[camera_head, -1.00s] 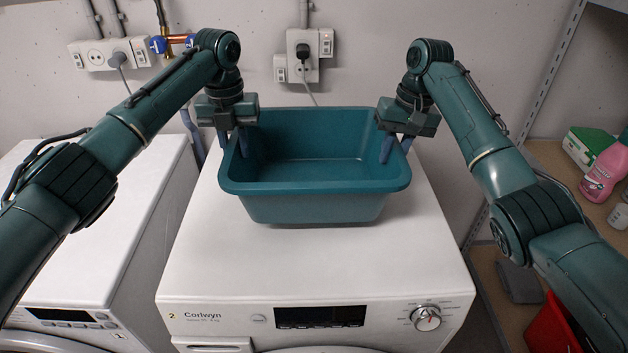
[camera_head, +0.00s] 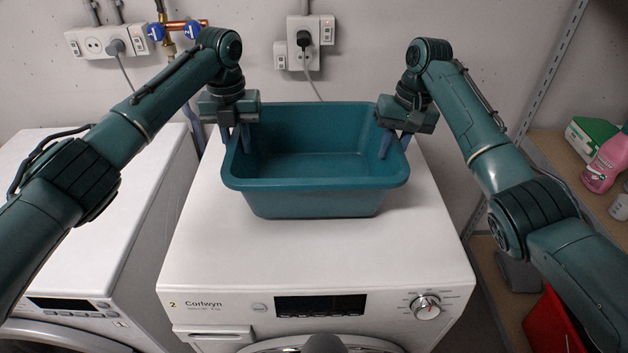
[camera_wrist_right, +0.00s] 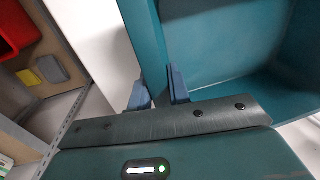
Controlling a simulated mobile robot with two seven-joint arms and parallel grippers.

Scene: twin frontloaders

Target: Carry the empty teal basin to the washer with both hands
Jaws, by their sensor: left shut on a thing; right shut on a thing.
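The teal basin (camera_head: 315,202) is empty and upright, over the top of the white front-loader marked 2 (camera_head: 300,255). I cannot tell whether its base touches that top. My left gripper (camera_head: 235,139) is shut on the basin's left rim, its blue-grey fingers pointing down. My right gripper (camera_head: 396,144) is shut on the right rim. In the right wrist view, the right gripper's fingers (camera_wrist_right: 158,92) are on either side of the basin wall (camera_wrist_right: 146,35). A second white front-loader (camera_head: 85,230) stands to the left, its front partly behind my left arm.
Wall sockets (camera_head: 300,42) and copper pipes with blue valves (camera_head: 172,28) are behind the machines. A shelf on the right holds a pink bottle (camera_head: 606,163) and a green-white box (camera_head: 590,138). A red container (camera_head: 552,325) sits lower. The front of the machine's top is clear.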

